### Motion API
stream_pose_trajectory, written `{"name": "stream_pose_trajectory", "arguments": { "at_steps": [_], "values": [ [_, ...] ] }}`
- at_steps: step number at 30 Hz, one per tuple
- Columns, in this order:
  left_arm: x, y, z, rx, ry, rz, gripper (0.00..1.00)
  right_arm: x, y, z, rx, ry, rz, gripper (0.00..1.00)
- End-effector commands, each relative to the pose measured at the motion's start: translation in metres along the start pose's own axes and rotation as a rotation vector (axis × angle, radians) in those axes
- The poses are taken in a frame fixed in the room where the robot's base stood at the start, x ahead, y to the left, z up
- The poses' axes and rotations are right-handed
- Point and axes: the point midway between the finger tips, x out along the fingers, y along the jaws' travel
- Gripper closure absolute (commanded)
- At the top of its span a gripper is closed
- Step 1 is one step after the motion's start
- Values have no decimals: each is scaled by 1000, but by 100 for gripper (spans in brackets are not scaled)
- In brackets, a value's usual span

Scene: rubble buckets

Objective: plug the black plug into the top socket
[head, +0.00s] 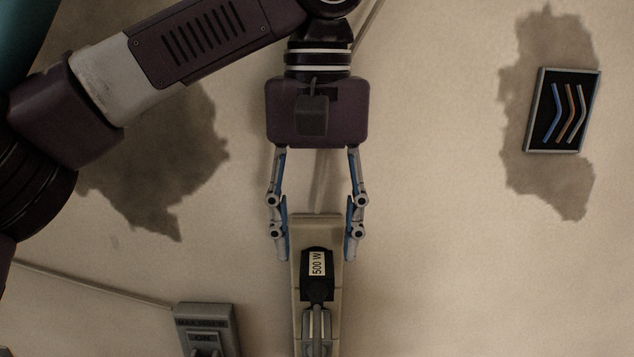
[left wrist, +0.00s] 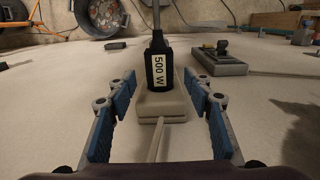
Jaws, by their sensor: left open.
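The black plug (head: 315,285), with a white "500 W" label, sits on the beige socket strip (head: 301,228) near its upper end. Its cord runs down the picture. In the left wrist view the plug (left wrist: 158,65) stands over the strip (left wrist: 176,104); I cannot tell whether it is seated, and the socket under it is hidden. My left gripper (head: 317,252) is open, with its blue-padded fingers on either side of the strip's upper end, just above the plug in the picture. In the left wrist view its fingers (left wrist: 160,85) flank the strip and plug. My right gripper is not in view.
A grey switch box (head: 207,318) marked "ON" lies left of the strip, with a cable running left. A dark framed panel (head: 562,110) with coloured stripes lies at the right. Open surface lies right of the strip.

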Motion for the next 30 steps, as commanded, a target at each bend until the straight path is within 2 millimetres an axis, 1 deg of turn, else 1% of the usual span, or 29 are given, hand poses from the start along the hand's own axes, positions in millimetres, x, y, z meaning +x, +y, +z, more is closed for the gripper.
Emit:
{"name": "stream_pose_trajectory", "arguments": {
  "at_steps": [1, 6, 8, 12, 14, 24, 30],
  "values": [
    [-12, 0, 0, -5, 8, 1, 53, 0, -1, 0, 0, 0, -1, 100],
    [-44, 0, 0, -6, 10, 1, 53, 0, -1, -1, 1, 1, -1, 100],
    [-50, 0, 0, -6, 4, -3, 53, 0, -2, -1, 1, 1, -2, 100],
    [-73, 0, 0, -6, 11, 3, 53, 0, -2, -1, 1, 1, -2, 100],
    [-73, 0, 0, -3, -1, -6, 53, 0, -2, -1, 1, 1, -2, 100],
    [-93, 0, 0, -2, -1, -3, 53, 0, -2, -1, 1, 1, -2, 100],
    [-97, 0, 0, 0, 2, 1, 53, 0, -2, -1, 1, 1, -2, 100]
  ]
}}
